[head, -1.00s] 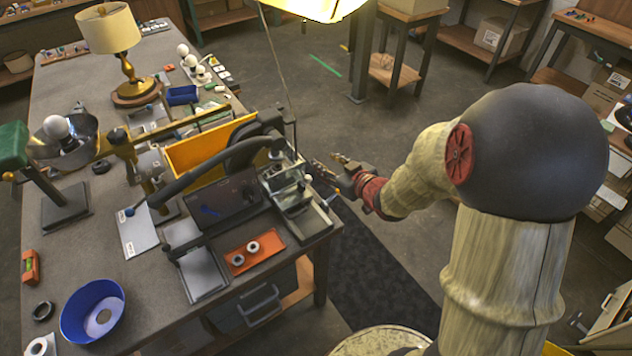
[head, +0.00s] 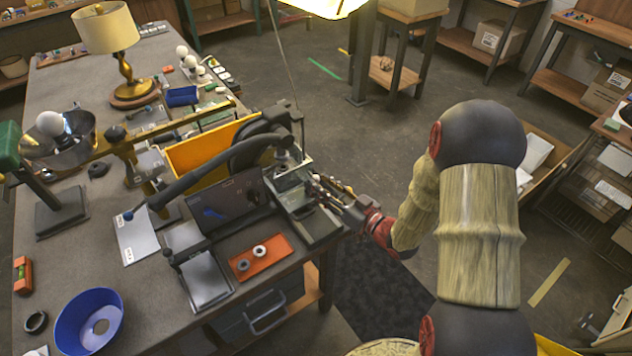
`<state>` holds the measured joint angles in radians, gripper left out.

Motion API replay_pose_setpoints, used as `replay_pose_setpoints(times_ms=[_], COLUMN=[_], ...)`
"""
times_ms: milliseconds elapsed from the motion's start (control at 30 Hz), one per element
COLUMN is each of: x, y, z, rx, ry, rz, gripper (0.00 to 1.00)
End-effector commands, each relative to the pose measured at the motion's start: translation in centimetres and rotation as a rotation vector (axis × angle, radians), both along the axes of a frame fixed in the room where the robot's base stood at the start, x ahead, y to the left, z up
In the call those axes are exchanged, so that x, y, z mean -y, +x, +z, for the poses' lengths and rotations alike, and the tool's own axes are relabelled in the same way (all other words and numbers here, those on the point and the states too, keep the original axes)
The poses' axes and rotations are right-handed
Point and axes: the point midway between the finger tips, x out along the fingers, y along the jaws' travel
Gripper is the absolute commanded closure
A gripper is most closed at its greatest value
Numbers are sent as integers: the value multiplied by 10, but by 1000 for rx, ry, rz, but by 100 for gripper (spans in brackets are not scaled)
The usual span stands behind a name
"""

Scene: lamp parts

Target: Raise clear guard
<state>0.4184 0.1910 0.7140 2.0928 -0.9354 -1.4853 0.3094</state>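A small metal bench device (head: 292,190) stands at the right edge of the workbench, with a tray-like front part. A see-through guard cannot be picked out for sure at this size; glassy, shiny surfaces show on the device. My gripper (head: 326,188) is at the right side of the device, with its fingers over or against its front part. Whether they touch it cannot be told. The fingers are small and blend with the device, so their opening is unclear. No held thing can be made out.
A dark tilted panel (head: 236,203), an orange tray (head: 262,257) with two rings and a yellow bin (head: 200,150) crowd the device's left. A thick dark hose (head: 205,172) arches nearby. A blue bowl (head: 88,322) is at front left. Floor (head: 395,165) right of the bench is open.

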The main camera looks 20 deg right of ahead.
Motion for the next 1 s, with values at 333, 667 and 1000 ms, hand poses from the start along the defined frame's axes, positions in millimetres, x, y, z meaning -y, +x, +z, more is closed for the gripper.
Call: replay_pose_setpoints(times_ms=[333, 667, 1000], x=[-13, -13, -13], y=[25, 25, 25], z=[0, 1, 0], rx=[0, 0, 0], ry=[-1, -1, -1], rz=[-1, -2, -2], gripper=[64, 69, 89])
